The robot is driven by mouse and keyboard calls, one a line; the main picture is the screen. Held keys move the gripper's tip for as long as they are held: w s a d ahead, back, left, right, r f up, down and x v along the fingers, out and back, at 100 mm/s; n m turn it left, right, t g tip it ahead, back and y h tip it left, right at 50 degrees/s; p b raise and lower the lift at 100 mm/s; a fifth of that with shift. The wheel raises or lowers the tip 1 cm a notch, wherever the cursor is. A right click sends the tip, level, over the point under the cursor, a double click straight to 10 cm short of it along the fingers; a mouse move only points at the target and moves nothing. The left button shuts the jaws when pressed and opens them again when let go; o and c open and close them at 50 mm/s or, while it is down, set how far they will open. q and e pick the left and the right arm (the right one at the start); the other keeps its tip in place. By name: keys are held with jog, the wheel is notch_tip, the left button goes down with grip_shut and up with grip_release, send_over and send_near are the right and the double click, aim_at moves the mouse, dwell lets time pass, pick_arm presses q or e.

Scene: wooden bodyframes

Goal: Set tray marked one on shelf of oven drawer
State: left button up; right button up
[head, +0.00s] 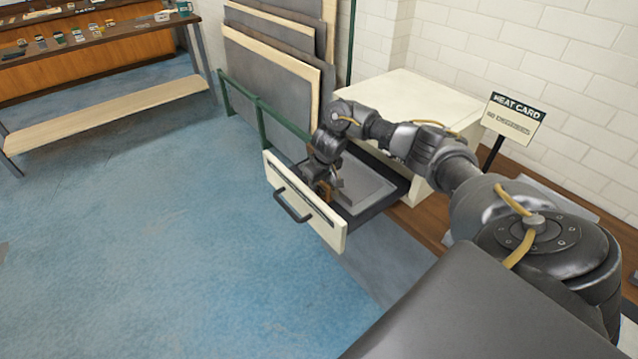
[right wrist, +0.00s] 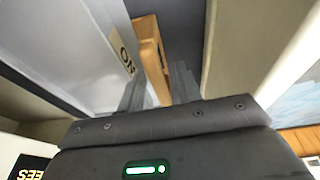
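The tray marked one (head: 368,187) is a grey, flat tray lying level within the outline of the pulled-out oven drawer (head: 332,232). In the right wrist view its grey surface (right wrist: 75,50) is at left, with a partly hidden label (right wrist: 122,50) reading "ON". A light wooden handle (right wrist: 152,55) is on its near edge. My right gripper (head: 326,190) is just behind the drawer front. Its fingers (right wrist: 158,88) are close on both sides of the wooden handle. Whether the tray's underside touches the shelf is hidden. My left gripper is out of view.
The cream oven body (head: 415,105) stands behind the drawer against a brick wall. A heat card sign (head: 515,118) stands at right. Large grey panels (head: 270,85) lean behind a green rail at left. The blue floor in front is clear.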

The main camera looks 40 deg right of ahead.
jog(key=p+v, duration=0.3)
jog(key=v, duration=0.8)
jog(key=shift+d+r, duration=0.1)
jog(key=shift+r, duration=0.05)
